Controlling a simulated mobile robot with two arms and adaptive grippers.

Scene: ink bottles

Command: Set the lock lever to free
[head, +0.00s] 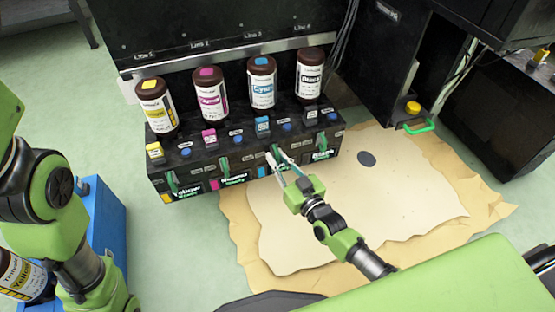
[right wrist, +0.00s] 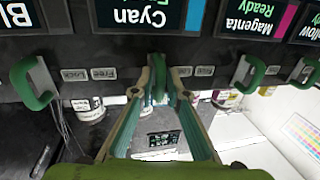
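The black ink unit (head: 190,165) carries a row of green lock levers on its front. Small Lock and Free labels stand beside the levers. My right gripper (head: 280,160) is at this lever, its two fingertips (right wrist: 160,75) close on either side of the handle, apparently shut on it. The fingers partly hide the lever. My left arm comes in at the left edge of the head view; its gripper is out of view.
Yellow, magenta (head: 211,94), cyan (head: 262,82) and black bottles stand on the unit. Other levers (right wrist: 252,75) flank the cyan one. A yellow-labelled bottle (head: 24,276) is at the lower left, near a blue box (head: 103,215). Stained paper (head: 350,215) covers the floor.

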